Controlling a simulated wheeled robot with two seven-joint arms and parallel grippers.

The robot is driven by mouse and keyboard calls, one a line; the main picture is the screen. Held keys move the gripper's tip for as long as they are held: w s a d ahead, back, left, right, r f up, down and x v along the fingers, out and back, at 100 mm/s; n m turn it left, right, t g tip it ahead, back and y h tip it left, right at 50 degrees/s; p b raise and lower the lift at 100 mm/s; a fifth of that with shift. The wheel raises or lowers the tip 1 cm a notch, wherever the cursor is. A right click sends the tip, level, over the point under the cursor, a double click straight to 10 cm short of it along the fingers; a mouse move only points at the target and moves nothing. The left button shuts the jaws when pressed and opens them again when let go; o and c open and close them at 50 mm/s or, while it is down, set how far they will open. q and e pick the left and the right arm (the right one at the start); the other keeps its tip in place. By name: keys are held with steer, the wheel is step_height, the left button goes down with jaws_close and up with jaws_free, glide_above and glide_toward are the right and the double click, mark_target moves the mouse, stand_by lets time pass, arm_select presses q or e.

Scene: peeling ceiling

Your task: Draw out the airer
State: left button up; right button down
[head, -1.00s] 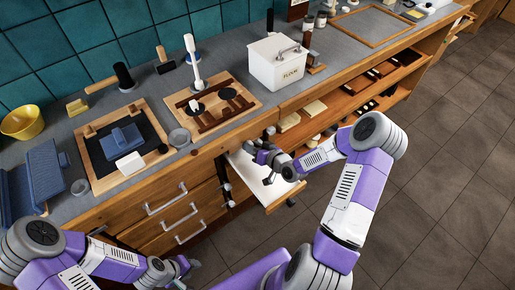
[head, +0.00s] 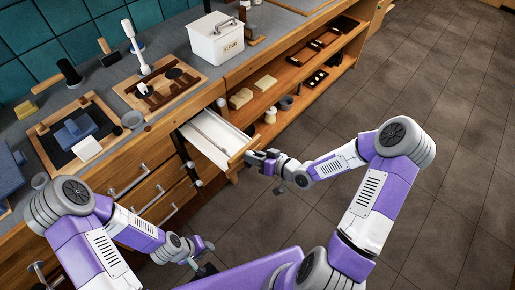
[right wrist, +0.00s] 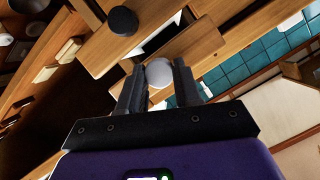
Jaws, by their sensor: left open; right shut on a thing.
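The airer appears to be the pull-out white unit (head: 212,134) with a wooden front (head: 238,150), standing out from the counter in the head view. My right gripper (head: 252,160) is at the outer face of that front. In the right wrist view its fingers (right wrist: 160,82) are shut on a pale round knob (right wrist: 159,70). A dark round knob (right wrist: 123,20) shows on a wooden panel nearby. My left gripper (head: 205,257) is open and empty, low in the head view, apart from the drawers.
Closed drawers with bar handles (head: 129,179) lie left of the pull-out. Open shelves (head: 290,85) with blocks and jars lie to its right. The worktop holds a white flour bin (head: 216,38) and boards (head: 160,88). The tiled floor (head: 320,220) in front is clear.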

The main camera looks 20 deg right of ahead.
steer(key=shift+s+d, duration=0.25)
steer(key=shift+s, duration=0.25)
steer(key=c, duration=1.1)
jaws_free()
steer(key=shift+o, duration=0.2)
steer(key=p+v, duration=0.2)
steer(key=v, duration=0.5)
steer(key=shift+s+d, duration=0.2)
